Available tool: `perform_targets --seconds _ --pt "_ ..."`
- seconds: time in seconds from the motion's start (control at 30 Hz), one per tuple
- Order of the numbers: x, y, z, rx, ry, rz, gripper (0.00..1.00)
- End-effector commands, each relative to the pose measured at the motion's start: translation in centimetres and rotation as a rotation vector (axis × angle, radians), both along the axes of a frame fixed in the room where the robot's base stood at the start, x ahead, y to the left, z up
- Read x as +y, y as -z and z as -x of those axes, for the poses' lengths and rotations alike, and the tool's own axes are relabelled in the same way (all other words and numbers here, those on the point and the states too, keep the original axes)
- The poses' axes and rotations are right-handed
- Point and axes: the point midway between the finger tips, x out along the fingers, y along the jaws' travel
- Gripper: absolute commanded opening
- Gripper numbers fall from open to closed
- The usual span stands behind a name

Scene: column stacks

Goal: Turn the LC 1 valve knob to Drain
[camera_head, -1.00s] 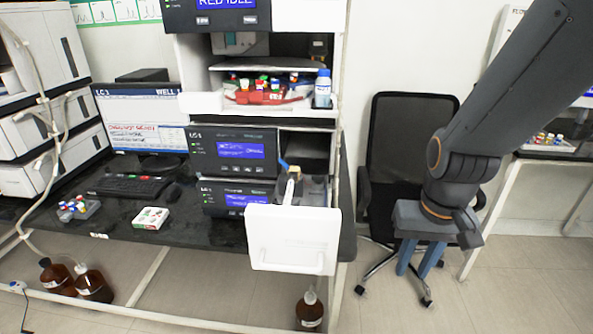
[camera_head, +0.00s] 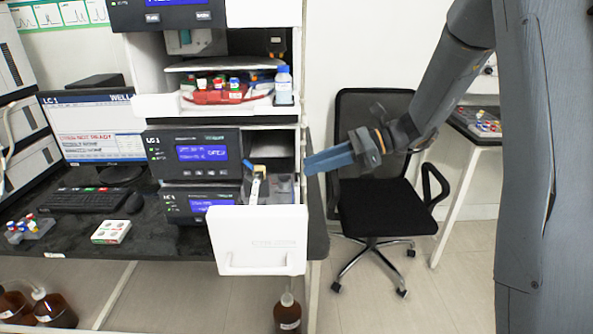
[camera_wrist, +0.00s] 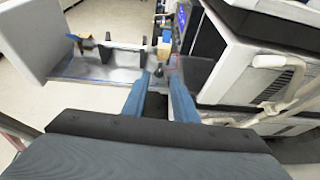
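The LC 1 stack stands on the dark bench, with its upper module (camera_head: 195,153) and lower module (camera_head: 190,203) showing lit blue screens. A drawer with a white front panel (camera_head: 258,240) is pulled out from the lower module. Inside it are a metal tray and a small part with yellow and blue (camera_head: 257,170); I cannot tell for sure which part is the valve knob.
A black office chair (camera_head: 375,190) stands behind my gripper. A shelf above holds a red tray of vials (camera_head: 218,96) and a blue-capped bottle (camera_head: 284,85). A keyboard (camera_head: 82,199) and monitor (camera_head: 92,125) are at left.

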Motion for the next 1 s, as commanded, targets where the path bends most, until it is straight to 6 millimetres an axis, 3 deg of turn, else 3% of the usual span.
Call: perform_targets --seconds 0.3,0.7,0.73,0.87,1.0 --pt "4.2 1.7 -0.2 0.000 -0.002 0.002 0.26" --pt "5.1 2.2 -0.3 -0.002 -0.001 0.004 0.26" --pt "5.1 2.2 -0.3 -0.002 -0.001 0.004 0.24" --pt "5.1 2.2 -0.3 -0.002 -0.001 0.004 0.02" --pt "5.0 2.2 -0.3 -0.002 -0.002 0.004 0.00"
